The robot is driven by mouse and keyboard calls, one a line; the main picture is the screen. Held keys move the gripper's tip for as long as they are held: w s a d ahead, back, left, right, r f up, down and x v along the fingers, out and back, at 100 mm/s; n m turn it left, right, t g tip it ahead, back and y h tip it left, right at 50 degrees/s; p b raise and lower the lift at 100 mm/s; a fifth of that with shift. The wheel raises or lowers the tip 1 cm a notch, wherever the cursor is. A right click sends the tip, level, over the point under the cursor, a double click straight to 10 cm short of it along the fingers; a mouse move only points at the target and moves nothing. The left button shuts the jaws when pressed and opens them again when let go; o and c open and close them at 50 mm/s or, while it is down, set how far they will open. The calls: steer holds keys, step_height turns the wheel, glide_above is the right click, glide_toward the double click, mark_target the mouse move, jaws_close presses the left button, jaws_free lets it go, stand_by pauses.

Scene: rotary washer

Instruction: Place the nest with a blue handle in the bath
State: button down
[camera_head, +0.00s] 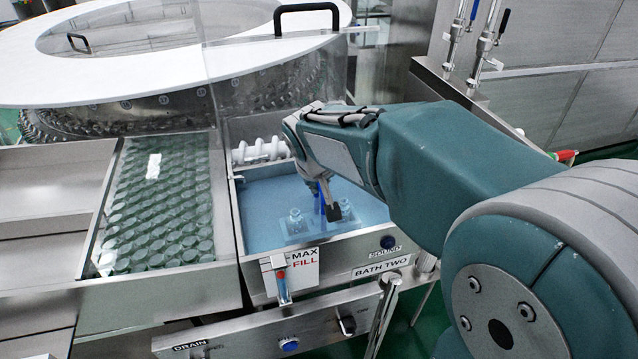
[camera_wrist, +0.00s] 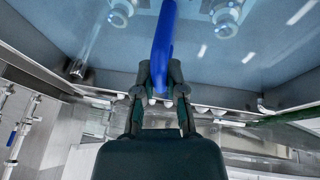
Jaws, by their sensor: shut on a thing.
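The bath (camera_head: 254,211) is a steel tank of blue liquid, marked BATH TWO on its front. The nest (camera_head: 288,239) is a clear plate with glass vials on it, low inside the bath near its front wall. I cannot tell whether it touches the bottom. Its blue handle (camera_wrist: 163,40) rises from it and also shows in the head view (camera_head: 322,192). My gripper (camera_wrist: 160,88) is shut on the blue handle, reaching down over the bath. My arm hides the right part of the bath in the head view.
A white spiral (camera_head: 260,150) lies along the bath's back edge. A tray of many vials (camera_head: 160,205) stands left of the bath. The round washer with a white lid (camera_head: 130,85) is behind, with a clear panel. Pipes with valves (camera_head: 487,40) stand at the upper right.

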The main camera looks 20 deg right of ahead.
steer(key=c, duration=0.7)
jaws_free()
steer(key=shift+d, duration=0.1)
steer(key=shift+r, duration=0.1)
steer(key=v, duration=1.2)
steer(key=s+f, duration=0.2)
steer(key=s, duration=0.3)
steer(key=s+d+f+y, duration=0.1)
steer(key=s+f, duration=0.2)
steer(key=s, duration=0.3)
steer(key=s+d+f+t+y, duration=0.1)
steer(key=s+f, duration=0.2)
steer(key=s, duration=0.2)
steer(key=shift+s+m, duration=0.15)
steer(key=shift+m, duration=0.15)
steer(key=shift+r, duration=0.1)
